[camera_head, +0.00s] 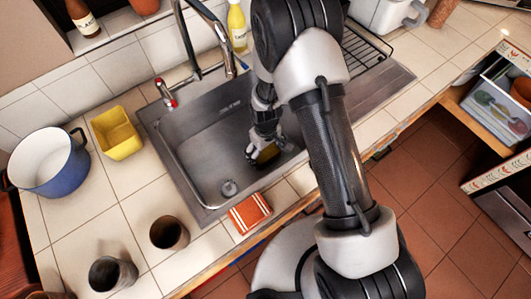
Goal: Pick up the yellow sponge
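The yellow sponge (267,154) appears as a small dark-yellow patch low in the sink basin, on its right side. My gripper (265,149) points down into the sink, right at the sponge. Its fingers cover part of the sponge, and the rest lies in shadow. I cannot tell whether the fingers are closed on it or only beside it. I also cannot tell whether the sponge touches the basin floor.
The metal sink (190,165) has raised walls around my gripper. A faucet (190,45) stands behind it, with a yellow bottle (237,27). A yellow container (117,134), blue pot (62,170), two dark cups and a folded orange cloth (249,213) occupy the counter.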

